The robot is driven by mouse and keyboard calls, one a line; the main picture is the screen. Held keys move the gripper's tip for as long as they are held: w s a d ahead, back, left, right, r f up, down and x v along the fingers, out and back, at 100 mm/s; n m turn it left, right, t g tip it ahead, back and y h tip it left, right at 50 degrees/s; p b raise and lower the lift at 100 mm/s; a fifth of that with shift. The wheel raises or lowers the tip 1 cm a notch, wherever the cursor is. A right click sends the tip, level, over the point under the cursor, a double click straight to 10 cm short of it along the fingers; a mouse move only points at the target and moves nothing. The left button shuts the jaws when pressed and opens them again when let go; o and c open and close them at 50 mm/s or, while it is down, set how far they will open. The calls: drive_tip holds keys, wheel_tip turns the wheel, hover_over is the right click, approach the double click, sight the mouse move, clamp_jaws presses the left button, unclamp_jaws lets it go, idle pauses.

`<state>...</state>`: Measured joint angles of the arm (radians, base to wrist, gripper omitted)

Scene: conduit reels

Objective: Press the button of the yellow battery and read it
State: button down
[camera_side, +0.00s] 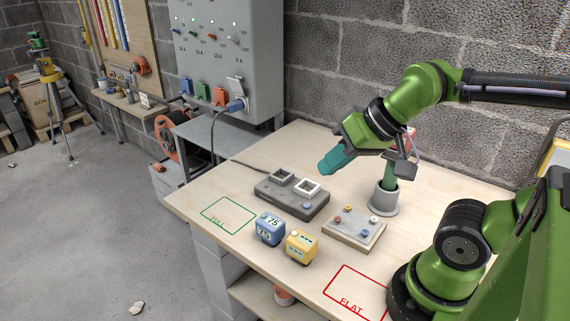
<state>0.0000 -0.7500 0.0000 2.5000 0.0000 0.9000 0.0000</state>
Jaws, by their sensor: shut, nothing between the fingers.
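The yellow battery (301,247) stands upright on the wooden table, just right of the blue battery (269,229). Small dark dashes show on its face and top, with no number that I can read. The blue battery shows 75 on its face and top. My gripper (327,168) has teal fingers and is shut and empty. It is in the air above the back of the table, behind the grey dock and well away from the yellow battery. I cannot make out the yellow battery's button clearly.
A grey cup (384,201) holds a green-handled thing. Green FULL (228,214) and red FLAT (356,290) outlines mark the table.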

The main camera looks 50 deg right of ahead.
drive_tip(key=shift+d, duration=0.1)
drive_tip(key=m+g+y, duration=0.4)
drive_tip(key=m+y, duration=0.3)
drive_tip(key=m, duration=0.2)
hover_over(295, 233)
drive_tip(key=d, duration=0.1)
wheel_tip(295, 233, down, 7)
drive_tip(key=shift+s+r, duration=0.1)
drive_tip(key=shift+s, duration=0.05)
drive_tip(key=shift+f, duration=4.45)
